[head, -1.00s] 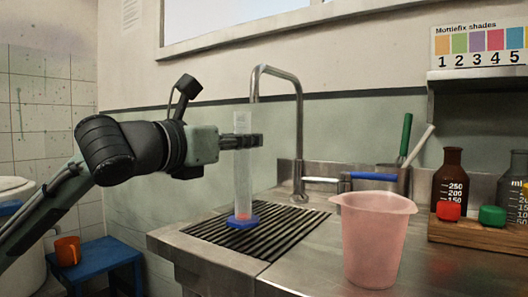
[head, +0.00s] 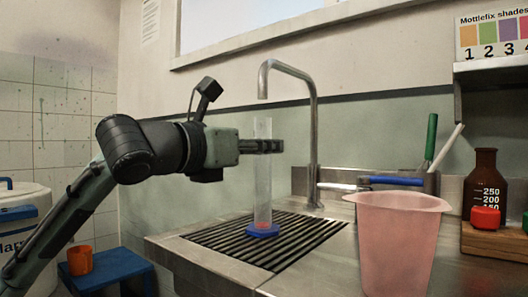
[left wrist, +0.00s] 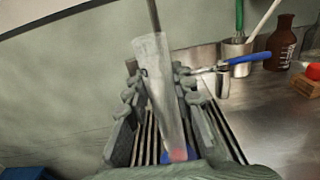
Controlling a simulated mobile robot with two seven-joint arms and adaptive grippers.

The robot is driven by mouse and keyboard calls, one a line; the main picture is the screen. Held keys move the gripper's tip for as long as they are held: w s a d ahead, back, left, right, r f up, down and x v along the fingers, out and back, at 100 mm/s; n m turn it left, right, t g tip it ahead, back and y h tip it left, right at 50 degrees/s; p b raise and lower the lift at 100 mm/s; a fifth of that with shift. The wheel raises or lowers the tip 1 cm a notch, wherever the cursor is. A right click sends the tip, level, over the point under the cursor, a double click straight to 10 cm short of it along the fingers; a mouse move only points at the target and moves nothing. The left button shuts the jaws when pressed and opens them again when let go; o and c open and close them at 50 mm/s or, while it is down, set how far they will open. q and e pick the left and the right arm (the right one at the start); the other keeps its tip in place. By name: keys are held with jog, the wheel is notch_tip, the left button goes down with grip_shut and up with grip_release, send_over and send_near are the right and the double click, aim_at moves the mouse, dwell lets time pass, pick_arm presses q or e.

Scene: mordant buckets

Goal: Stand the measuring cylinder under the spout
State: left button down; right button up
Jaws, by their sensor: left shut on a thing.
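The measuring cylinder (head: 263,190) is tall and clear with a blue base, and stands upright at the black drain grate (head: 215,240). I cannot tell whether its base touches the slats. My left gripper (head: 268,146) is shut on its upper part. In the left wrist view the cylinder (left wrist: 163,100) shows between the two fingers of the gripper (left wrist: 157,80). The spout (head: 263,82) of the steel tap hangs above the cylinder's open top, in line with it in the head view, with a gap between. Depth alignment is hard to tell. My right gripper is out of view.
A pink jug (head: 398,245) stands on the steel counter at the front right. Behind it are a blue-handled tap lever (head: 398,181) and a steel pot with tools. A blue stool (head: 108,272) with an orange mug is at left.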

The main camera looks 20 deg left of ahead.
pick_arm(q)
jog(key=c, duration=1.3)
grip_release()
jog(key=shift+f, duration=0.15)
jog(key=v, duration=1.2)
